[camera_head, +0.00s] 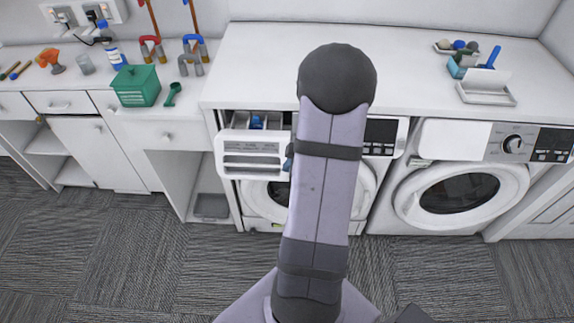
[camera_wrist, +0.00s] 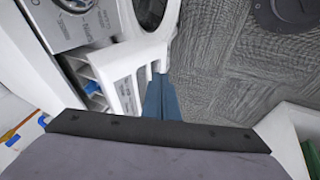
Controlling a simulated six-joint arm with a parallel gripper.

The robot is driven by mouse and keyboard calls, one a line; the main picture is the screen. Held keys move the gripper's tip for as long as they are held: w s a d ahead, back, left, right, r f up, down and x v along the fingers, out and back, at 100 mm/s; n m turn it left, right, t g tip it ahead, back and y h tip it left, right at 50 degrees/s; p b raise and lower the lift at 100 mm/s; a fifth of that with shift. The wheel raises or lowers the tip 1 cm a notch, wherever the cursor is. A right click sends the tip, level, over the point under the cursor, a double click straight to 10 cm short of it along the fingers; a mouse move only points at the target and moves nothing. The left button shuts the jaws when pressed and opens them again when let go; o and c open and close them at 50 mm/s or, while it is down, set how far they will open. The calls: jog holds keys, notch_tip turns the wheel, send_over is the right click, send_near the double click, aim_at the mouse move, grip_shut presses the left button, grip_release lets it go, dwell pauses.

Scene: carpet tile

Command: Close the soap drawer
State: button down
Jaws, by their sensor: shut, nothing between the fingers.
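The soap drawer (camera_head: 254,160) is white and is pulled out of the left washing machine (camera_head: 375,165), with its inner compartments and a blue part showing. In the wrist view, the drawer (camera_wrist: 121,88) sticks out to the left of my fingers, its front panel facing the fingers' side. My gripper (camera_wrist: 162,82) has blue fingers, shut and empty, close beside the drawer front; I cannot tell whether they touch it. In the head view, only a bit of my gripper (camera_head: 288,163) shows at the drawer's right end, as my arm hides the rest.
A second washing machine (camera_head: 460,185) stands to the right with its round door closed. The white counter (camera_head: 260,60) runs above both machines. A green box (camera_head: 136,86), a green scoop (camera_head: 173,94) and bottles stand on the left counter. The carpet floor (camera_head: 130,260) in front is clear.

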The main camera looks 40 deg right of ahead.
aim_at(288, 136)
jog(key=shift+w+d+f+p, duration=0.15)
jog(key=shift+w+d+f, duration=0.5)
jog(key=shift+w+f, duration=0.35)
jog(key=shift+w+d+f+p, duration=0.15)
jog(key=shift+w+d+f, duration=0.5)
jog(key=shift+w+f, duration=0.25)
jog(key=shift+w+d+r+p, duration=0.2)
jog(key=shift+d+p, duration=0.05)
jog(key=shift+p, duration=0.4)
jog(key=w+d+p, duration=0.4)
jog(key=p, duration=0.4)
jog(key=shift+w+d+r, duration=0.15)
jog(key=shift+w+d, duration=0.2)
jog(key=w+d, duration=0.1)
jog(key=w+d+p, duration=0.1)
jog(key=w, duration=0.1)
jog(key=shift+d+f, duration=0.4)
jog(key=shift+w+d+r, duration=0.15)
jog(key=shift+w+d, duration=0.2)
jog(key=shift+d, duration=0.15)
